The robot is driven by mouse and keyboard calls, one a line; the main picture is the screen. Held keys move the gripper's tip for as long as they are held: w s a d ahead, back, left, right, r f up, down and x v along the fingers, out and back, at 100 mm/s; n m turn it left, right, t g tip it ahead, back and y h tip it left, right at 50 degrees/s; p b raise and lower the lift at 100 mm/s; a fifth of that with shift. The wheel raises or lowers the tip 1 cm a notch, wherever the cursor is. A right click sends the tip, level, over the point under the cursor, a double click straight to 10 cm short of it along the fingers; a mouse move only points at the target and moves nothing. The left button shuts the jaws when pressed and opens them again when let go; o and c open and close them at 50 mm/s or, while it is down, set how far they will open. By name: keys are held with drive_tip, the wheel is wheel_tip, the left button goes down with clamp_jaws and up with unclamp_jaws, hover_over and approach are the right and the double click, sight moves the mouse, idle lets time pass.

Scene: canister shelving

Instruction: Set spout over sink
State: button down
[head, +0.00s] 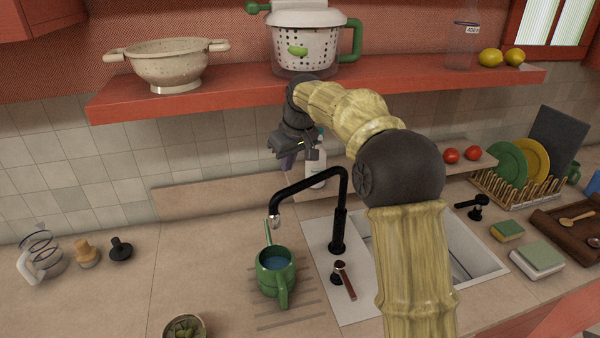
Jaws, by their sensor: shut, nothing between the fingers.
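The black spout (341,190) rises from the counter at the sink's left rim. It arches to the left, and its metal tip hangs above the drainboard by a green mug, not above the basin. The sink (474,252) is a pale basin to the right of the spout, partly hidden behind my arm. My gripper (312,153) is shut and empty. In the picture it shows just above the spout's bend; whether it touches the spout I cannot tell.
A green mug (277,271) with blue liquid stands under the spout tip. A red-handled tap lever (345,280) sits at the spout's foot. A white bottle (316,172) stands behind my gripper. The red shelf (240,91) with a colander (168,65) runs above.

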drive_tip(key=s+d+f, duration=0.1)
drive_tip(key=s+f+p, duration=0.1)
drive_tip(key=shift+s+d, duration=0.4)
drive_tip(key=shift+d, duration=0.2)
drive_tip(key=shift+d+n, duration=0.2)
drive_tip(key=shift+n, duration=0.1)
